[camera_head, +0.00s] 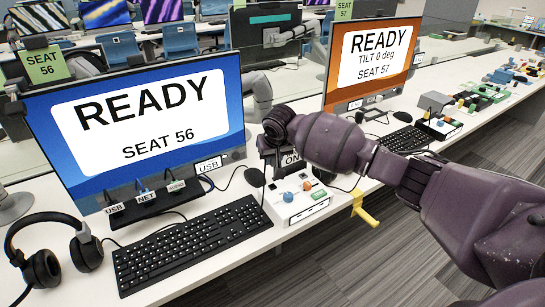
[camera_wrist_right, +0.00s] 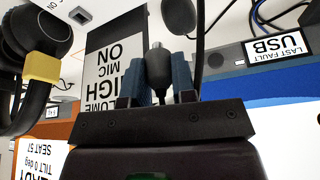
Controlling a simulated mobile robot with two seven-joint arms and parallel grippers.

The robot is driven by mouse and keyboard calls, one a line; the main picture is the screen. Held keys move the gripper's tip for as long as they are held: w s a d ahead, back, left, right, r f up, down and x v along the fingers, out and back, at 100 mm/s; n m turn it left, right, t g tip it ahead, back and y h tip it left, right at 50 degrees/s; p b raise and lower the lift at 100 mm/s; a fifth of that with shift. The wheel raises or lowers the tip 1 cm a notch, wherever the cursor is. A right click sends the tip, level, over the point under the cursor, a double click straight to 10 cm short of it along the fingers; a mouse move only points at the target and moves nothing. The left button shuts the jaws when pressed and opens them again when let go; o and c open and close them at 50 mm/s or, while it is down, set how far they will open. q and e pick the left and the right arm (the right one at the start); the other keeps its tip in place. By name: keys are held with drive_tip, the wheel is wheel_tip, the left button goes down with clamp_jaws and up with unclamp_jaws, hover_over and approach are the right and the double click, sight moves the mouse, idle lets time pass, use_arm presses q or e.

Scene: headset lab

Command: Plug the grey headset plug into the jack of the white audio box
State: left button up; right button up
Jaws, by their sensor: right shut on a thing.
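The white audio box (camera_head: 297,203) stands on the desk in front of the blue Seat 56 screen, with blue and orange knobs on top. My right gripper (camera_head: 272,160) is above the back of this box, its fingers partly hidden in the head view. In the right wrist view my right gripper (camera_wrist_right: 159,88) is shut on the dark grey plug (camera_wrist_right: 157,72), whose metal tip points away from the palm. A dark panel with a MIC ON label (camera_wrist_right: 110,75) is behind the plug. I cannot make out whether the tip touches anything. My left gripper is not in view.
A black headset (camera_head: 50,262) lies at the desk's left end, beside a black keyboard (camera_head: 190,240). A yellow hook (camera_head: 364,208) juts from the front edge. The Seat 57 screen (camera_head: 371,60) stands behind my right arm. Cables lie around the box.

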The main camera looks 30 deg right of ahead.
hover_over(271, 184)
drive_tip(key=s, duration=0.1)
drive_tip(key=shift+f+b, duration=0.4)
drive_tip(key=shift+f, duration=2.95)
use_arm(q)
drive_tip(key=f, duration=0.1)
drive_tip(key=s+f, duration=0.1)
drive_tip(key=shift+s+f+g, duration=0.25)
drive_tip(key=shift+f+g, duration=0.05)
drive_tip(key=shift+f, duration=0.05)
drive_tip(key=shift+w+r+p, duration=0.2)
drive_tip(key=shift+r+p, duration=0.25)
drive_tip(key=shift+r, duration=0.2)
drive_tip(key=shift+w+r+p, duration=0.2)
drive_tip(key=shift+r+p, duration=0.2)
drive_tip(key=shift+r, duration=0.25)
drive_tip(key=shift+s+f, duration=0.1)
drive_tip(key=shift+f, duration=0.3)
use_arm(e)
drive_tip(key=shift+f, duration=1.1)
drive_tip(key=o, duration=1)
drive_tip(key=shift+c, duration=0.2)
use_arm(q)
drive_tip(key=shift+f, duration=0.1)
